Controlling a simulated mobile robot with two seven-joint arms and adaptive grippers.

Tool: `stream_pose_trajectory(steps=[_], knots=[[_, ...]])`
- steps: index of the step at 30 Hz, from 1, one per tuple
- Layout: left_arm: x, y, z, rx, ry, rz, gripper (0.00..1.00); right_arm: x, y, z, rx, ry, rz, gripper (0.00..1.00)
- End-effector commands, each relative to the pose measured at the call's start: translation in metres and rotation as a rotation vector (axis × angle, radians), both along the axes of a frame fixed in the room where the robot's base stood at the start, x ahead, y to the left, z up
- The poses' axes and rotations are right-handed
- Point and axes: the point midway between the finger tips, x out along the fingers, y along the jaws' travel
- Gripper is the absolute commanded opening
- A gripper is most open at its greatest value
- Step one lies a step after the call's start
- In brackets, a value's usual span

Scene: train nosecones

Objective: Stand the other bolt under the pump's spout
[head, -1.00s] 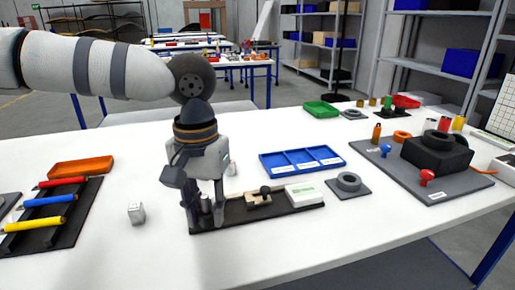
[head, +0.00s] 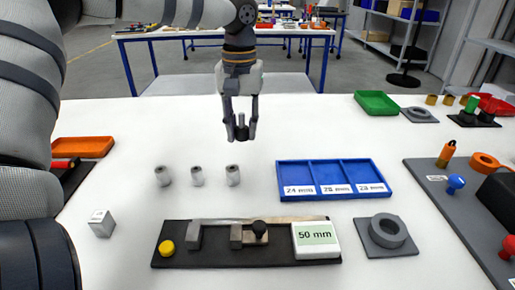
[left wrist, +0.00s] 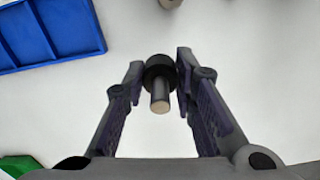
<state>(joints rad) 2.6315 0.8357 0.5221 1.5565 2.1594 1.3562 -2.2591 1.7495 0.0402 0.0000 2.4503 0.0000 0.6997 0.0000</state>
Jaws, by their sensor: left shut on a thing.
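My left gripper (head: 240,130) hangs above the far part of the white table. It is shut on a dark-headed bolt (head: 242,131). In the left wrist view, the bolt (left wrist: 159,86) sits between the two fingertips (left wrist: 162,75), with its round black head and a grey shank showing. The bolt is clear of the table. My right gripper is not in view. I cannot pick out a pump or a spout for certain. An orange upright piece (head: 446,154) stands on the grey board at the right.
Three grey cylinders (head: 197,176) stand in a row. A black gauge base (head: 220,257) with a "50 mm" display (head: 317,240) lies in front. A blue three-compartment tray (head: 330,165) and a grey ring on a plate (head: 387,232) are to the right. A pale block (head: 102,223) is at left.

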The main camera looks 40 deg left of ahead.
Motion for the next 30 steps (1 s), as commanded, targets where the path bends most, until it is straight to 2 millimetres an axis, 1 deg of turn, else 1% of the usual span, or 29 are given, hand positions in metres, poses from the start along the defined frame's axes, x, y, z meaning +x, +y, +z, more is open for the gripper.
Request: stream_pose_trajectory(steps=[1,3,5,8,12,14,20,24,25,26,27,28,30], knots=[[0.007,-0.003,-0.01,0.004,0.003,0.0,0.0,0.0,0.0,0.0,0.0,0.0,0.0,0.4],[0.015,-0.007,-0.021,0.002,0.001,-0.001,0.0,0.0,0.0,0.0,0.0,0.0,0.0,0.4],[0.02,-0.01,-0.026,0.001,0.0,-0.001,0.0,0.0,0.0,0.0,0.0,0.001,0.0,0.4],[0.03,-0.015,-0.04,0.003,0.001,-0.001,0.0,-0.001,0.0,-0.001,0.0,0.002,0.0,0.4],[0.029,-0.014,-0.063,0.0,-0.004,0.0,0.0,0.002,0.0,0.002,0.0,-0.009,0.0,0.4],[0.029,-0.014,-0.066,0.0,-0.005,0.0,0.0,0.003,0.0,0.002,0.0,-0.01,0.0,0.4],[0.029,-0.014,-0.067,-0.001,-0.004,0.0,0.0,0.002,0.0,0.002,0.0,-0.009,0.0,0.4],[0.029,-0.014,-0.072,-0.001,-0.002,-0.001,0.0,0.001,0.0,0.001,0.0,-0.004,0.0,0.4],[0.029,-0.014,-0.072,-0.001,-0.003,-0.001,0.27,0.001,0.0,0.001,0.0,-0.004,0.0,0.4],[0.029,-0.014,-0.072,-0.001,-0.003,-0.001,0.34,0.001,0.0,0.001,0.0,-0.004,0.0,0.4],[0.029,-0.014,-0.071,-0.001,-0.003,-0.001,0.43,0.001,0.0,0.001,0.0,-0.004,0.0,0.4],[0.029,-0.014,-0.071,0.0,-0.004,-0.001,0.45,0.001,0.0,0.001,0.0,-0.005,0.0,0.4],[0.029,-0.014,-0.071,0.0,-0.004,-0.001,0.45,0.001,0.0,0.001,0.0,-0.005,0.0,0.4]])
